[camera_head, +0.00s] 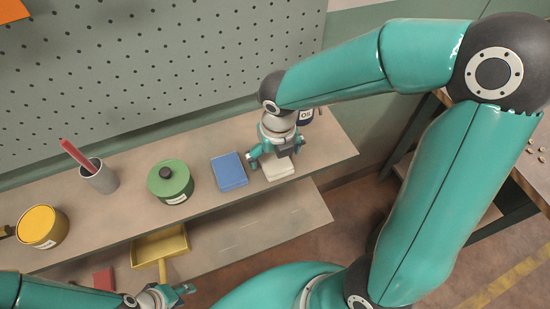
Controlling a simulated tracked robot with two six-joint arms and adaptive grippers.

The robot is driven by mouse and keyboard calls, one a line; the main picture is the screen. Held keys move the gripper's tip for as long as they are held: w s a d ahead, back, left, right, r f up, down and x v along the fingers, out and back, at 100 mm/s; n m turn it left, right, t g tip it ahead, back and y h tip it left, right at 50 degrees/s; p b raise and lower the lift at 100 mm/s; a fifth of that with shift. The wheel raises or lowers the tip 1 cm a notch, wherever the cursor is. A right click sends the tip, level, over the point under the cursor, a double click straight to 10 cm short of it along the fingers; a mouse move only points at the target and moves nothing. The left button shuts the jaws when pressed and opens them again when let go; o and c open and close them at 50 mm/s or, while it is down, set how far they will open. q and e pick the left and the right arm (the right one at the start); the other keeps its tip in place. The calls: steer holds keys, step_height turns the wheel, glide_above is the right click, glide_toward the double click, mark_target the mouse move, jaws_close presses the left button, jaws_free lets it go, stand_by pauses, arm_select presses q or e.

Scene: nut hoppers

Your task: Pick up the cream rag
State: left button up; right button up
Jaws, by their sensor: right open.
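The cream rag (281,171) lies folded flat on the upper shelf, to the right of a blue folded cloth or pad (229,171). My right gripper (275,160) is over the rag, pointing down with its fingers spread. It hides the back part of the rag. Whether the fingertips touch the rag I cannot tell. My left gripper (168,295) is low at the bottom edge of the view, in front of the shelves and away from the rag. Its finger gap is too unclear to read.
The upper shelf (110,218) also holds a green lidded pot (170,181), a grey cup (100,177) with a red stick, a yellow tin (42,226) and a dark oil container (306,115) behind my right gripper. A yellow dustpan (160,245) is below. A pegboard (150,70) stands behind.

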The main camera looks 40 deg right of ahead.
steer(key=shift+f, duration=0.45)
steer(key=shift+c, duration=0.3)
steer(key=c, duration=1.2)
steer(key=shift+o, duration=0.2)
steer(key=shift+r, duration=0.15)
